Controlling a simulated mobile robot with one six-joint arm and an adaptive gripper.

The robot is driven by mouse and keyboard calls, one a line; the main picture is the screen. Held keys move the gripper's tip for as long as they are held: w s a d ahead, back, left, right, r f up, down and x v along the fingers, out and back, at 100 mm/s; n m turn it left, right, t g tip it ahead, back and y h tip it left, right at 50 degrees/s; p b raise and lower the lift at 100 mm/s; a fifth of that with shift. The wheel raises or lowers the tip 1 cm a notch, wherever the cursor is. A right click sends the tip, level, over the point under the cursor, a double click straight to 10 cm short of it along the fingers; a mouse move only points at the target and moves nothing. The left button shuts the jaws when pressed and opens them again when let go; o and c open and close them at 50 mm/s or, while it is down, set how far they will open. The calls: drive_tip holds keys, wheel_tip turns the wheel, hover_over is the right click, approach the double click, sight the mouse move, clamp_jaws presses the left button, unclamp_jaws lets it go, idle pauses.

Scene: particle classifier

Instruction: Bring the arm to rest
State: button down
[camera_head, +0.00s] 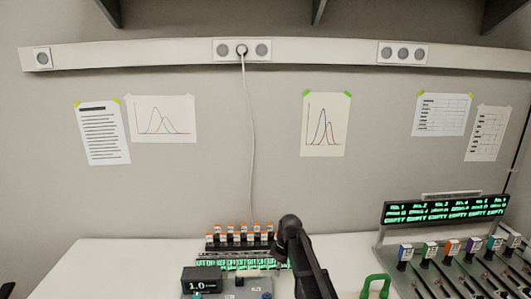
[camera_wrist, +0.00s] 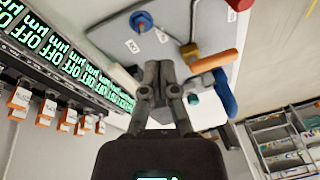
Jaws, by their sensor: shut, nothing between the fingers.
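My gripper (camera_wrist: 158,68) shows in the wrist view, its two dark fingers together and nothing between them. In that view it lies in front of a grey panel (camera_wrist: 185,22) that carries a blue knob (camera_wrist: 142,21), a yellow-orange handle (camera_wrist: 213,61) and a curved blue part (camera_wrist: 225,92). I cannot tell how far the fingers are from the panel. My dark arm (camera_head: 305,262) rises at the lower middle of the head view. My gripper cannot be made out there.
A rack of orange-capped vials (camera_head: 240,236) stands behind the classifier with green displays (camera_head: 235,264). A black box reading 1.0 (camera_head: 202,280) is at its left. At right is a sloped rack (camera_head: 430,270) under an "EMPTY" display (camera_head: 445,210). The white table (camera_head: 110,270) is clear at left.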

drive_tip(key=s+d+m+h, duration=0.1)
drive_tip(key=s+d+m, duration=0.5)
drive_tip(key=s, duration=0.4)
drive_tip(key=s+d+m+h, duration=0.1)
drive_tip(key=s+d+m, duration=0.5)
drive_tip(key=s+m, duration=0.3)
drive_tip(key=shift+s+d+f+t, duration=0.2)
drive_tip(key=shift+s+d+t, duration=0.2)
